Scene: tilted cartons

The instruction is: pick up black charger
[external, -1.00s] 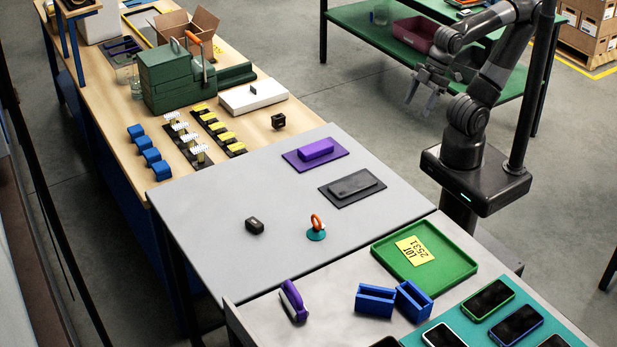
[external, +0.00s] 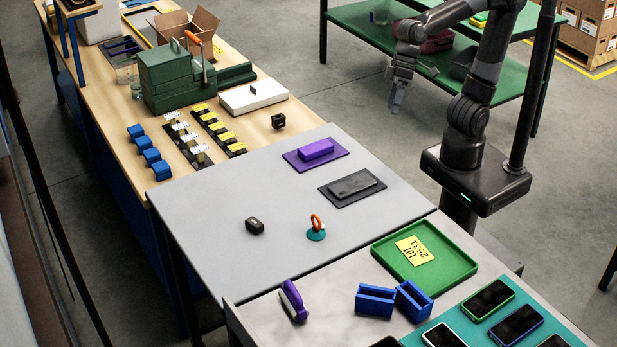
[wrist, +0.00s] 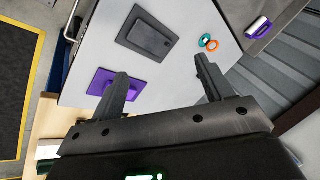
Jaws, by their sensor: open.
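Several black items could be the charger; I cannot tell for sure which. A small black block (external: 255,225) sits on the grey table, left of the orange ring. Another small black block (external: 278,121) sits on the wooden bench. A flat black box (external: 353,184) lies on a black mat (external: 338,201); this box also shows in the wrist view (wrist: 152,38). My gripper (external: 397,100) hangs in the air right of the grey table's far end, apart from all of these. In the wrist view my gripper (wrist: 162,70) has its fingers wide apart with nothing between them.
A purple box (external: 316,149) on a purple mat and an orange ring on a teal base (external: 316,232) share the grey table (external: 215,215). A green tray (external: 440,275), blue holders (external: 375,300) and phones stand in front. The grey table's middle is mostly clear.

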